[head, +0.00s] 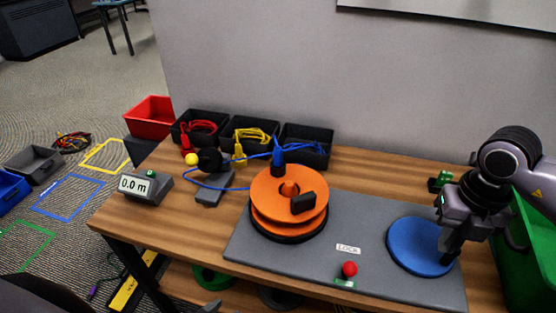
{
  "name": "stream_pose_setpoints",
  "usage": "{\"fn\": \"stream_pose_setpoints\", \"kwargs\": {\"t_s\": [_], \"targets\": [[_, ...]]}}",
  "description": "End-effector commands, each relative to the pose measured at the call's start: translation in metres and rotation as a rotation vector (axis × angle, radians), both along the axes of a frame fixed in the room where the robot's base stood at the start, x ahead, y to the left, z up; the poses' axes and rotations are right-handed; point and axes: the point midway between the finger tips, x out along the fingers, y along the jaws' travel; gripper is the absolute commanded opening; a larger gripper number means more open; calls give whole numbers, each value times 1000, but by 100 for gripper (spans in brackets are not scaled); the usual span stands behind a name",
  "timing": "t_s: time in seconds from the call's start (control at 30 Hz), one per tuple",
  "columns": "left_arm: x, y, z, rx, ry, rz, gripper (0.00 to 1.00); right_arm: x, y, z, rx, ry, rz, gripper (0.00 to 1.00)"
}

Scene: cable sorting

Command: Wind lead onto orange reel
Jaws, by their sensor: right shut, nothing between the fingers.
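The orange reel (262,188) sits on a grey base plate (345,217) in the middle of the table. It has an orange hub and a black crank knob (303,204) on its top. The blue lead (235,188) runs in a loose loop left of the reel, by a small stand with a black roller (209,160). A blue plug end (278,157) stands just behind the reel. My right gripper (449,250) is shut and empty, pointing down over the right edge of the blue disc (412,246), well right of the reel. My left gripper is not in view.
A length display (139,186) reads 0.0 m. Black bins (306,146) along the wall hold red and yellow leads. A red knob (349,269) sits at the plate's front by a LOCK label (348,248). A green bin (530,255) stands at the right.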

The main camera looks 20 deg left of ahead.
Motion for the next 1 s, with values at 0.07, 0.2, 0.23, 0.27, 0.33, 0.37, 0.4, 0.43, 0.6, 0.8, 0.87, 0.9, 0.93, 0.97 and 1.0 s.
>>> {"fn": "stream_pose_setpoints", "kwargs": {"t_s": [0.07, 0.2, 0.23, 0.27, 0.33, 0.37, 0.4, 0.43, 0.6, 0.8, 0.87, 0.9, 0.93, 0.97, 1.0], "targets": [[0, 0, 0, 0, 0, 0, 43, 0, 0, 0, 0, 0, 0, 0], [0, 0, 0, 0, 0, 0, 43, 0, 0, 0, 0, 0, 0, 0], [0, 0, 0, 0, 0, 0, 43, 0, 0, 0, 0, 0, 0, 0], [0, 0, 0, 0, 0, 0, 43, 0, 0, 0, 0, 0, 0, 0], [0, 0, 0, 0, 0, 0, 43, 0, 0, 0, 0, 0, 0, 0], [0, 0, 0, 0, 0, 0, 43, 0, 0, 0, 0, 0, 0, 0], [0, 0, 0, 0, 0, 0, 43, 0, 0, 0, 0, 0, 0, 0], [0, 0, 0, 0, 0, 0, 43, 0, 0, 0, 0, 0, 0, 0], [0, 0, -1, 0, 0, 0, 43, 0, 0, -1, 0, 0, 0, 0], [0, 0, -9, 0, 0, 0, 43, 0, 0, -11, 0, 0, 0, 0], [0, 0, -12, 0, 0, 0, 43, 0, 0, -15, -1, 1, 0, 0], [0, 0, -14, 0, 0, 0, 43, 0, 0, -17, -1, 1, 0, 0], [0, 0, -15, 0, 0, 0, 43, 0, 0, -19, -1, 1, 0, 0], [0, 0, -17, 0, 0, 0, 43, 0, 0, -21, -1, 1, 0, 0], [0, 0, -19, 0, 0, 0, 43, 0, 0, -23, -1, 1, 0, 0]]}}
